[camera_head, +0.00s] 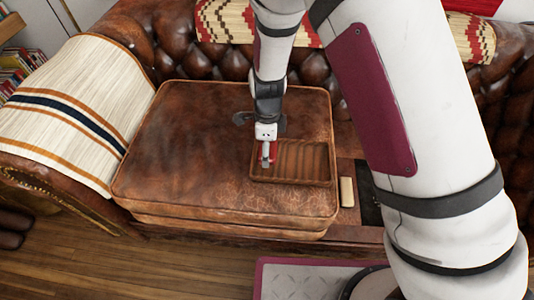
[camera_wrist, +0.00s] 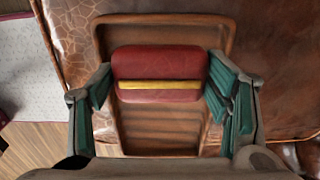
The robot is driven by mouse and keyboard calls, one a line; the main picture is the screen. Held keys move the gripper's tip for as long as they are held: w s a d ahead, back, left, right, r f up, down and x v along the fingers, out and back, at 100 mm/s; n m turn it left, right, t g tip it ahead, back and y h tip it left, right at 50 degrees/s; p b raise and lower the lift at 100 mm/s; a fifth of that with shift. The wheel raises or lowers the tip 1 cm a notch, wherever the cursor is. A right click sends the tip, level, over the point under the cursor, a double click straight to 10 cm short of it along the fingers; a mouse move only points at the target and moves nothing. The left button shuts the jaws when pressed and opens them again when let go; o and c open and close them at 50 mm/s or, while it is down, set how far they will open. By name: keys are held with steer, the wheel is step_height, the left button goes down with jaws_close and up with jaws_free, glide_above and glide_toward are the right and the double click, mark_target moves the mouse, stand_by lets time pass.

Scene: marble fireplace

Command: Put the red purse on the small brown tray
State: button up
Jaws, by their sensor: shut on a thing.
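The red purse (camera_wrist: 160,66), with a yellow strip across it, is between the fingers of my gripper (camera_wrist: 160,88) in the wrist view. The gripper is shut on it, one finger on each side. The small brown tray (camera_wrist: 102,36) has a slatted bottom and lies right behind the purse in that view. In the head view the tray (camera_head: 318,182) lies on the brown leather cushion, and my gripper (camera_head: 266,156) is at its left end. A sliver of the purse (camera_head: 273,150) shows there. I cannot tell whether the purse touches the tray.
The tray rests on a large brown leather cushion (camera_head: 190,140) of a tufted sofa. A small beige block (camera_head: 347,192) lies right of the cushion. A striped blanket (camera_head: 75,105) covers the left sofa arm. The cushion left of the tray is clear.

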steer(key=shift+w, duration=0.2)
steer(key=shift+f+b, duration=0.5)
steer(key=shift+f, duration=1.25)
steer(key=shift+f, duration=0.15)
steer(key=o, duration=1.2)
step_height(320, 180, up, 11)
steer(key=p, duration=0.2)
steer(key=shift+a+p, duration=0.1)
steer(key=shift+p, duration=0.25)
steer(key=shift+r, duration=0.65)
